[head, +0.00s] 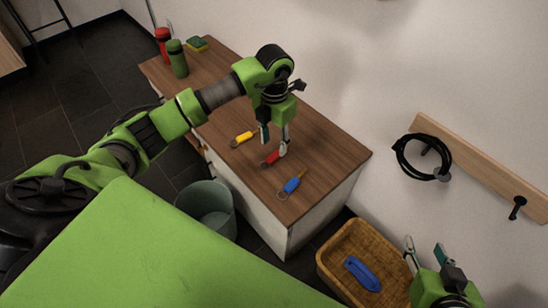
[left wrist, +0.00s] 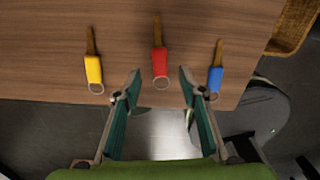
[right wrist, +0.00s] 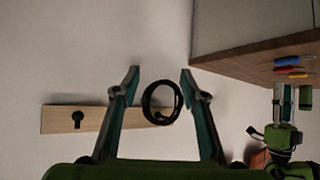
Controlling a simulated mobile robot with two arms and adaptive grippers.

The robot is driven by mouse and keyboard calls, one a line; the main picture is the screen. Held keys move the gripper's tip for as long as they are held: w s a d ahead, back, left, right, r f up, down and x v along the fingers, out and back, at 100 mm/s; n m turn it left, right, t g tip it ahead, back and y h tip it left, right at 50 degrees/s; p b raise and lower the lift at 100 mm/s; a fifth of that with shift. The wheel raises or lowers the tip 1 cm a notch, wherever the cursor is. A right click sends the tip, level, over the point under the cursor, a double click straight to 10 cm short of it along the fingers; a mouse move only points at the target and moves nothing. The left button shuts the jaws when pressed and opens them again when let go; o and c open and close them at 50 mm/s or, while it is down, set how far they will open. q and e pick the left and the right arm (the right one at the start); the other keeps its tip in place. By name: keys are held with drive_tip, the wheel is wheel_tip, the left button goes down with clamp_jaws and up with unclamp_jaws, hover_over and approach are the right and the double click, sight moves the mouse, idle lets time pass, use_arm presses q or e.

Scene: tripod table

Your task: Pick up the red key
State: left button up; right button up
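The red key (head: 270,158) lies on the wooden tabletop between a yellow key (head: 243,138) and a blue key (head: 291,184). In the left wrist view the red key (left wrist: 160,62) lies near the table edge, its ring toward me. My left gripper (head: 273,149) is above the red key and partly covers it in the head view. In the left wrist view its fingers (left wrist: 160,85) are apart, one on each side of the red key, with nothing held. My right gripper (head: 426,252) is open and empty above a wicker basket; its fingers (right wrist: 160,80) are apart in the right wrist view.
The wicker basket (head: 330,262) holds a blue object (head: 362,274). A grey-green bin (head: 206,200) stands on the floor by the cabinet. Red (head: 163,44) and green bottles (head: 177,60) and a sponge (head: 197,44) are at the table's far end. A wall rack (head: 480,165) holds a black coil (head: 423,157).

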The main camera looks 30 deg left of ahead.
sight(273, 156)
use_arm(q)
wheel_tip(273, 156, down, 5)
drive_tip(key=shift+s+r+b, duration=0.1)
drive_tip(key=shift+s+b, duration=0.05)
drive_tip(key=shift+b, duration=0.65)
drive_tip(key=shift+f, duration=0.2)
drive_tip(key=c, duration=1)
use_arm(e)
drive_tip(key=w+a+r+t+y, duration=0.1)
drive_tip(key=w+r+t, duration=0.3)
drive_tip(key=r, duration=0.4)
drive_tip(key=shift+w+a+t, duration=0.3)
drive_tip(key=shift+w+a, duration=0.1)
drive_tip(key=shift+a, duration=0.25)
